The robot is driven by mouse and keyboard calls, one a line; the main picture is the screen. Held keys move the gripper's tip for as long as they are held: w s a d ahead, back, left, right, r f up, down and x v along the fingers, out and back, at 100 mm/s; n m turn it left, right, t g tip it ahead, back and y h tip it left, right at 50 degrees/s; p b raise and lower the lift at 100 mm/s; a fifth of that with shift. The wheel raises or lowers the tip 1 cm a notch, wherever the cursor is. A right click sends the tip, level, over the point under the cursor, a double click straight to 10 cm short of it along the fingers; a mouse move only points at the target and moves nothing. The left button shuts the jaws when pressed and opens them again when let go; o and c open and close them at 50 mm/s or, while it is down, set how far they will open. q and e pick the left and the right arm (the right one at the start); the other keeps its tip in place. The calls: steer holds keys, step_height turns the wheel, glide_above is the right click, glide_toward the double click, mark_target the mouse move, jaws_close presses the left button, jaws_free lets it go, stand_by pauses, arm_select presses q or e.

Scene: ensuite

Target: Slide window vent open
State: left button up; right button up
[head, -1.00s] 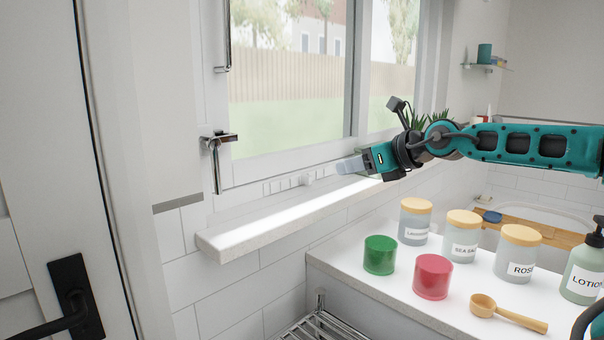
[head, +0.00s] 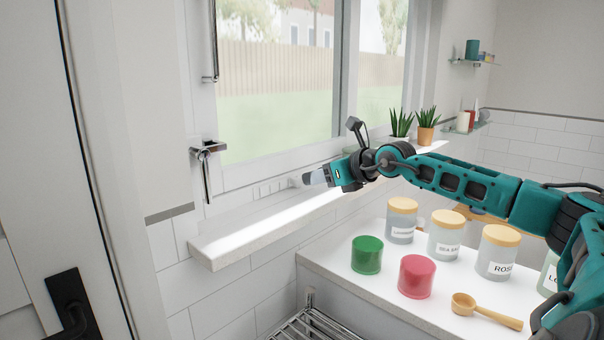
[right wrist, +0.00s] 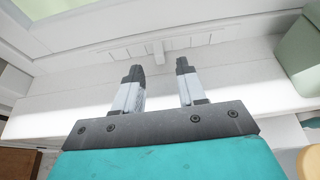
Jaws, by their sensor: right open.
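The window vent (head: 268,188) is a white slotted strip low on the window frame, just above the sill. Its small white slider knob (head: 295,181) sits at the right part of the strip, just left of my right gripper (head: 314,179). In the right wrist view the vent (right wrist: 190,41) lies ahead of the fingers, and the knob (right wrist: 157,50) shows between the fingertips. My right gripper (right wrist: 158,68) is open, with nothing between its fingers, over the sill. Whether a finger touches the knob cannot be told. My left gripper is not in view.
The white sill (head: 225,240) runs below the vent, with potted plants (head: 426,127) at its far end. Green (head: 367,255) and red (head: 417,276) jars, lidded jars (head: 446,234) and a wooden scoop (head: 487,312) stand on the counter below my arm.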

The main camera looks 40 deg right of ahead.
mark_target(300, 179)
steer(key=shift+w+a, duration=0.2)
steer(key=shift+w, duration=0.2)
steer(key=shift+p+x, duration=0.7)
steer(key=shift+x, duration=1.85)
steer(key=shift+f, duration=0.15)
steer(key=shift+c, duration=0.4)
steer(key=shift+s, duration=0.1)
jaws_close()
